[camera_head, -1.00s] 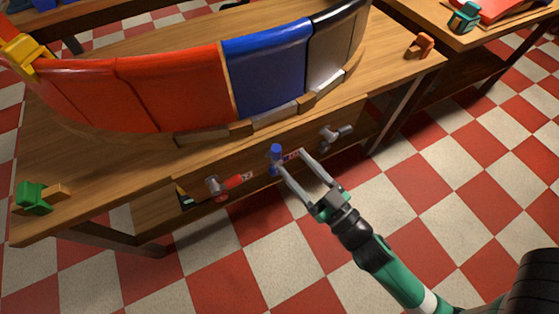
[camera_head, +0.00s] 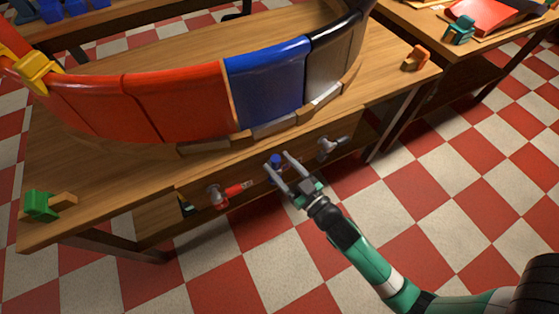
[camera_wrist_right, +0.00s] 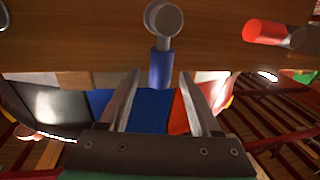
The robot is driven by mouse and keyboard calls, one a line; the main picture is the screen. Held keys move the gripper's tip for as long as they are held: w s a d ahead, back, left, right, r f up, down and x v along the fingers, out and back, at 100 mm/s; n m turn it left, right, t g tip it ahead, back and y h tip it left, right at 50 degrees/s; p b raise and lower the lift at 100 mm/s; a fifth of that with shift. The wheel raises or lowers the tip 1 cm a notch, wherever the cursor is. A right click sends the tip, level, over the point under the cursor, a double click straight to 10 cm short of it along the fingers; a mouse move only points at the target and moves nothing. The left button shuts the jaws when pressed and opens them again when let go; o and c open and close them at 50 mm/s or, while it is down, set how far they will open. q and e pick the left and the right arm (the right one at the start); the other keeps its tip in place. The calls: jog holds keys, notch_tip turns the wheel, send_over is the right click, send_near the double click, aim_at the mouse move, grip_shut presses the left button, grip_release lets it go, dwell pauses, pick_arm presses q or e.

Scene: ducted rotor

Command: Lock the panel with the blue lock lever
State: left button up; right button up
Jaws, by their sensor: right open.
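The blue lock lever (camera_head: 276,160) is on the front face of the bench, below the blue panel (camera_head: 266,80). In the right wrist view its blue handle (camera_wrist_right: 160,68) runs from a round grey pivot (camera_wrist_right: 163,18) toward the panels. My right gripper (camera_head: 277,159) is open, with its fingertips on either side of the handle. In the right wrist view the gripper (camera_wrist_right: 160,76) shows a gap beside the handle on each side. My left gripper is out of view.
A red lever (camera_head: 232,190) sits left of the blue one, and a grey-and-black lever (camera_head: 332,146) sits right. Red panels (camera_head: 185,105) and a black panel (camera_head: 333,60) flank the blue panel. A green clamp (camera_head: 40,204) and an orange clamp (camera_head: 416,58) lie near the bench ends.

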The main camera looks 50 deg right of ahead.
jog(key=shift+w, duration=0.35)
jog(key=shift+c, duration=0.2)
grip_shut()
dwell(1.0)
